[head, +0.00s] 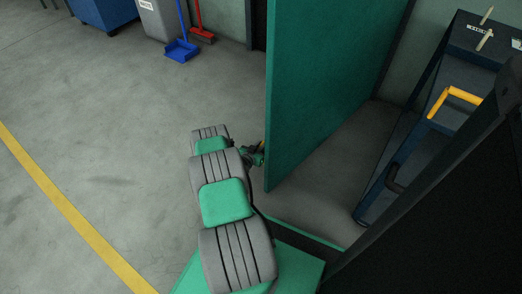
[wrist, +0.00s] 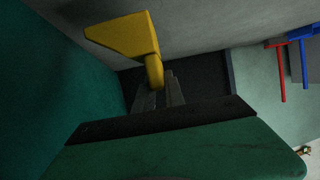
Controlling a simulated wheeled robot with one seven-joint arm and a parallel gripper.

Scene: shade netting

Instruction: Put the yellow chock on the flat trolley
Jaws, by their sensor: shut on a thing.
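The yellow chock (wrist: 125,37) is held by my gripper (wrist: 160,84) in the wrist view. Its narrow end sits between the two grey fingers and its wide end sticks up and left. In the head view my gripper (head: 257,154) is small and partly hidden at the edge of the tall green panel, with only a speck of yellow showing there. I cannot make out a flat trolley in either view.
The tall green panel (head: 325,85) stands close to my gripper. A dark blue machine (head: 425,125) with a yellow handle is at right. A blue dustpan (head: 181,50) and red broom (head: 202,35) stand at the back. The floor at left is clear, with a yellow line (head: 70,208).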

